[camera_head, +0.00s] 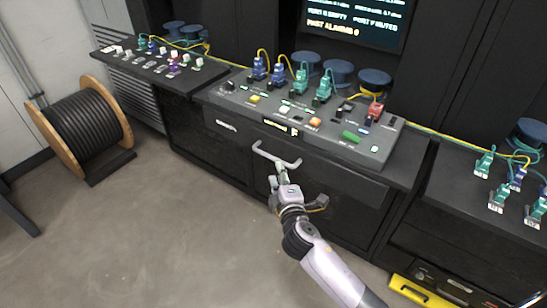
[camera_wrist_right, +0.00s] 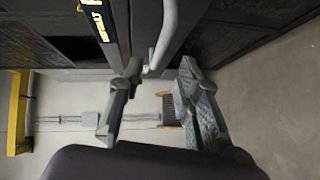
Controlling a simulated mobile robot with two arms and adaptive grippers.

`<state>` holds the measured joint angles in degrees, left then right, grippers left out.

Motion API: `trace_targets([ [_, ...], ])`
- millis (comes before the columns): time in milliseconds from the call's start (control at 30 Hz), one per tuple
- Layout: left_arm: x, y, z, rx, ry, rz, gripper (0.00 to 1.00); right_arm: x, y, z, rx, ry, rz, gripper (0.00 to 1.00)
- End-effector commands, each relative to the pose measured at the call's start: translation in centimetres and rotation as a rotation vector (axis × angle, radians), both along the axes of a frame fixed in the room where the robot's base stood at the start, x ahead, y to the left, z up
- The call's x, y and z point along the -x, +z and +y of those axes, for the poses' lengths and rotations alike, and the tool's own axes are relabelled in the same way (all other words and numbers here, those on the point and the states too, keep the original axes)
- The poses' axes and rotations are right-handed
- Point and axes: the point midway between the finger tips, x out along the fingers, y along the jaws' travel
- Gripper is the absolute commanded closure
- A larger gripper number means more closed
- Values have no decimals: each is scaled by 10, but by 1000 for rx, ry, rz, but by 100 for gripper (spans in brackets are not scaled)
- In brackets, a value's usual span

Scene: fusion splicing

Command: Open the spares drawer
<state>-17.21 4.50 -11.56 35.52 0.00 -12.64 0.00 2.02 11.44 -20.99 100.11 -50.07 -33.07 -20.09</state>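The drawer (camera_head: 335,178) is a wide black front under the middle console, and it looks closed. Its light grey bar handle (camera_head: 262,151) stands out from the front. The handle also shows in the right wrist view (camera_wrist_right: 166,32), reaching down between the fingers. My right gripper (camera_head: 282,170) is at the handle, in front of the drawer. In the right wrist view my right gripper (camera_wrist_right: 159,70) has its fingers spread on both sides of the bar, with gaps visible. Contact is hard to judge. My left gripper is not in view.
The console (camera_head: 300,118) above carries plugs, buttons and a lit label (camera_head: 281,127). A cable reel (camera_head: 82,122) stands on the floor at the left. A yellow-edged case (camera_head: 420,292) lies at the lower right. The floor (camera_head: 150,230) before the drawer is clear.

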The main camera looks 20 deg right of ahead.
Motion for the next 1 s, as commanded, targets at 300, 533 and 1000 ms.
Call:
trace_targets([
  [300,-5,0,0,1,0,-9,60,-60,-8,-7,-1,0,-1,69],
  [533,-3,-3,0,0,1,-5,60,-81,-12,-9,-2,0,0,69],
  [1000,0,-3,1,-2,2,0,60,-85,-13,-9,-2,0,1,75],
])
